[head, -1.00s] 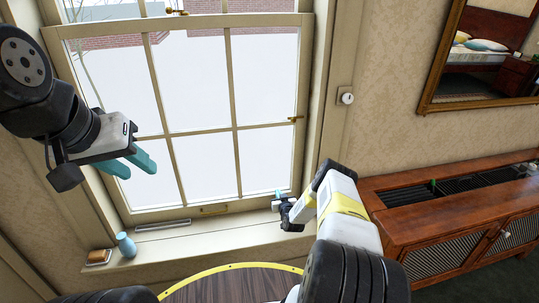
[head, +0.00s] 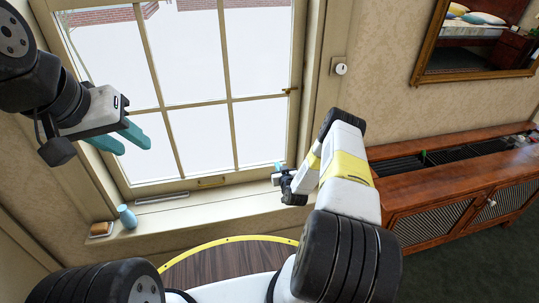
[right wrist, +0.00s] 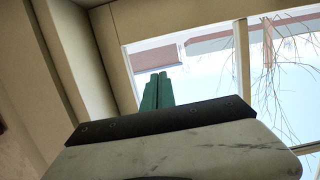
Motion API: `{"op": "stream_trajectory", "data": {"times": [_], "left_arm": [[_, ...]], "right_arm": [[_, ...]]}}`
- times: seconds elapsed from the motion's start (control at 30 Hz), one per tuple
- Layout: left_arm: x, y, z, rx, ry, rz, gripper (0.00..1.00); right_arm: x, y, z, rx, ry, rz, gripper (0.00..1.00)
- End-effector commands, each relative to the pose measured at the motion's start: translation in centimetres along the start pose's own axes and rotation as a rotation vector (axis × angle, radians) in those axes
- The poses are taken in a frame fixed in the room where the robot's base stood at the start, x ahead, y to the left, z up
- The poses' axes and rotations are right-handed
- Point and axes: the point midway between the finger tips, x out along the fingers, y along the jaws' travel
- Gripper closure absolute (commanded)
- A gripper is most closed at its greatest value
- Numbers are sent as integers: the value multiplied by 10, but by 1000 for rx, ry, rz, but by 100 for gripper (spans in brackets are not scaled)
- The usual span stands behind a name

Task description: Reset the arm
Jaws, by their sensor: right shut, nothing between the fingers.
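My left gripper (head: 135,147) has teal fingers and is raised at the left of the head view, in front of the window. Its fingers stand a little apart with nothing between them. My right arm reaches forward in the middle, and its gripper (head: 278,166) shows only as a small teal tip near the lower right corner of the window. In the right wrist view the two green fingers (right wrist: 157,91) lie together, empty, pointing towards the window frame and glass.
The window sill (head: 205,215) holds a blue vase (head: 127,217) and a small box-like item (head: 101,229) at its left. A wooden cabinet (head: 440,187) stands right, under a framed mirror (head: 478,75).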

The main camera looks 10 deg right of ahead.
Motion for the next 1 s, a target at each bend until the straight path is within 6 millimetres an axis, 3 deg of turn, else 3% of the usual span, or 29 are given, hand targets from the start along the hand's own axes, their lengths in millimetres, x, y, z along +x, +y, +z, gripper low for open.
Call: {"op": "stream_trajectory", "data": {"times": [0.1, 0.3, 0.43, 0.6, 0.73, 0.87, 1.0], "left_arm": [[0, 0, 0, 0, 0, 0, 64], [0, 0, 0, 0, 0, 0, 64], [0, 0, 0, 0, 0, 0, 64], [0, 0, 0, 0, 0, 0, 64], [0, 0, 0, 0, 0, 0, 64], [0, 0, 0, 0, 0, 0, 64], [0, 0, 0, 0, 0, 0, 64]], "right_arm": [[-13, 1, 0, 0, 0, 1, 100], [-20, 1, -2, -1, 1, 0, 100], [-14, 1, -25, -15, -14, -15, 100], [-4, -1, -98, -55, -85, -53, 100], [-11, -7, -160, -85, -162, -77, 100], [-30, -15, -221, -106, -233, -89, 100], [-65, -26, -280, -118, -308, -92, 100]]}}
